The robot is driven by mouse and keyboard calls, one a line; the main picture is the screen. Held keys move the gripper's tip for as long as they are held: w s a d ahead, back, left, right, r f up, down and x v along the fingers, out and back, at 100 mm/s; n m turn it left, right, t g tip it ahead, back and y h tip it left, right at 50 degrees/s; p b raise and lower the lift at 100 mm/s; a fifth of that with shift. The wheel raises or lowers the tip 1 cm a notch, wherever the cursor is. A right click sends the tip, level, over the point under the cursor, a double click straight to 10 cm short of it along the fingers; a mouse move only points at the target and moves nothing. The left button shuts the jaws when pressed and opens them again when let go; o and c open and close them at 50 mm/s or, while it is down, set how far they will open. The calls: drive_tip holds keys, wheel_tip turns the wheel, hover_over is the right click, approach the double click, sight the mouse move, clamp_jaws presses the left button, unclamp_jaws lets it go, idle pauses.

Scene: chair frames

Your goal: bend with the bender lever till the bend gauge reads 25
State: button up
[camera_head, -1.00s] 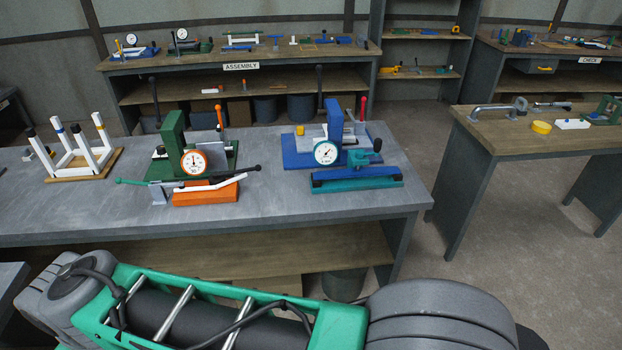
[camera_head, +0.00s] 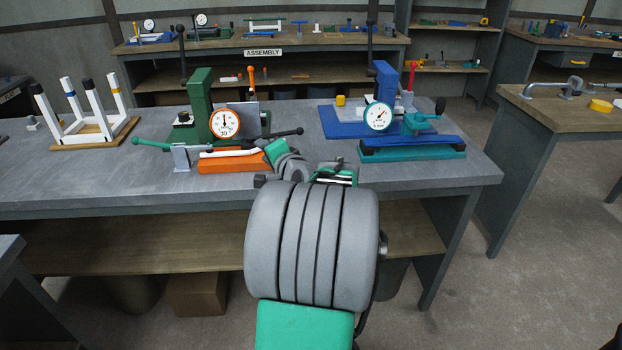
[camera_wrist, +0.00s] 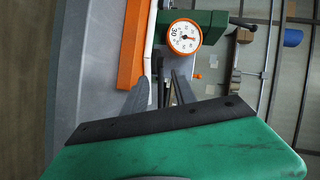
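An orange bender base (camera_head: 232,162) with a white strip (camera_head: 235,152) along it sits at the front of the grey bench. A black-knobbed lever (camera_head: 285,133) reaches right above it. The orange-rimmed gauge (camera_head: 225,124) stands behind and also shows in the wrist view (camera_wrist: 184,37); its large number looks like 30, and the needle points roughly opposite it, but the exact reading is too small to tell. My gripper (camera_wrist: 160,74) is open, its fingers apart near the orange base, with dark bar-like parts between or beyond them.
A green press (camera_head: 200,100) stands behind the gauge. A blue press (camera_head: 385,90) with a teal-rimmed gauge (camera_head: 378,116) and teal base (camera_head: 412,150) stands to the right. A white-legged chair frame (camera_head: 85,120) is at left.

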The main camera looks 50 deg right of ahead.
sight(302, 133)
drive_tip(key=s+d+m+h, duration=0.1)
drive_tip(key=s+d, duration=0.1)
drive_tip(key=d, duration=0.1)
drive_tip(key=s+d+m+h+b, duration=0.1)
drive_tip(key=s+d+m, duration=0.1)
drive_tip(key=s+d, duration=0.1)
drive_tip(key=s+d+f+m+h+b, duration=0.1)
drive_tip(key=s+d+m+h, duration=0.1)
drive_tip(key=d, duration=0.2)
drive_tip(key=shift+s+f+t, duration=0.1)
drive_tip(key=shift+s+t, duration=0.1)
drive_tip(key=shift+t, duration=0.2)
drive_tip(key=shift+d, duration=0.15)
drive_tip(key=p+x, duration=0.2)
drive_tip(key=x, duration=0.5)
drive_tip(key=shift+w, duration=0.25)
drive_tip(key=shift+w+d, duration=0.1)
drive_tip(key=shift+c, duration=0.4)
drive_tip(key=c, duration=0.6)
drive_tip(key=o, duration=1)
